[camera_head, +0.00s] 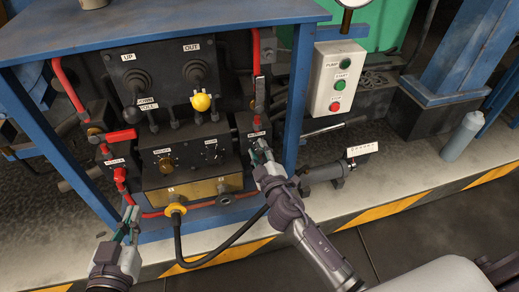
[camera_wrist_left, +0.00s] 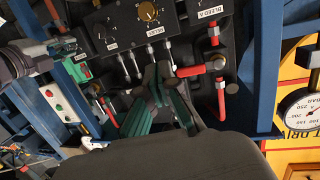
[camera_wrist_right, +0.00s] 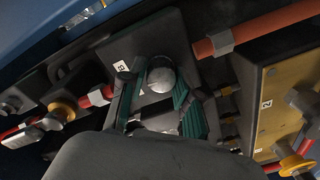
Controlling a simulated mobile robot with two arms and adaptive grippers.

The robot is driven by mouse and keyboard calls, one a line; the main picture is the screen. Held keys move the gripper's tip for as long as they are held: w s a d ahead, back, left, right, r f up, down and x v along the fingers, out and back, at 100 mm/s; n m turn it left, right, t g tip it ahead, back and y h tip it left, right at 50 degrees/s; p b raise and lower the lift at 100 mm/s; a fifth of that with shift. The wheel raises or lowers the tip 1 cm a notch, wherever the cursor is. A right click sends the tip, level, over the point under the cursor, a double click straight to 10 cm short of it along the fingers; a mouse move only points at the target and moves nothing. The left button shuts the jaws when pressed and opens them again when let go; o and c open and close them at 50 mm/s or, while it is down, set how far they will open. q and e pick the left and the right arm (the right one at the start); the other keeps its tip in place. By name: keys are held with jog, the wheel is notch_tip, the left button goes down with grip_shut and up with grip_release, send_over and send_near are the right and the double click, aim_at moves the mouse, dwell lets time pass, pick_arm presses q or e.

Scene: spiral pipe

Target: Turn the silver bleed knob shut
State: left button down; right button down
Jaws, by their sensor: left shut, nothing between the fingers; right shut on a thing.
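The silver bleed knob (camera_wrist_right: 159,76) shows as a round metal knob on a dark block in the right wrist view. My right gripper (camera_wrist_right: 158,92) is around it there, with green-padded fingers closed on its sides. In the head view my right gripper (camera_head: 259,152) is at the right end of the control panel, just below a small white label (camera_head: 257,134); the knob is hidden there. My left gripper (camera_head: 131,218) is shut and empty, low in front of the panel's left side. It also shows in the left wrist view (camera_wrist_left: 160,85).
The control panel (camera_head: 160,75) has two joysticks, a yellow knob (camera_head: 201,102) and red-handled valves (camera_head: 121,136). Blue frame posts (camera_head: 297,95) flank it. A grey box with push buttons (camera_head: 336,80) stands at right. A black hose (camera_head: 222,258) hangs between my arms.

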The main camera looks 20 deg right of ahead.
jog(key=n+p, duration=0.1)
jog(key=n, duration=0.4)
pick_arm(q)
jog(key=s+a+f+g+y, duration=0.1)
jog(key=s+a+f+g, duration=0.1)
jog(key=s+f+g, duration=0.2)
jog(key=shift+s+f+g+y+p, duration=0.3)
jog(key=shift+f+g, duration=0.4)
jog(key=shift+f, duration=0.85)
pick_arm(e)
jog(key=shift+a+f+n+h, duration=0.1)
jog(key=shift+n+h, duration=0.2)
jog(key=shift+n, duration=2.2)
pick_arm(q)
jog(key=shift+w+a, duration=0.1)
pick_arm(e)
jog(key=c, duration=0.8)
grip_release()
jog(key=s, duration=1.2)
jog(key=shift+a+r, duration=0.2)
jog(key=shift+r, duration=0.05)
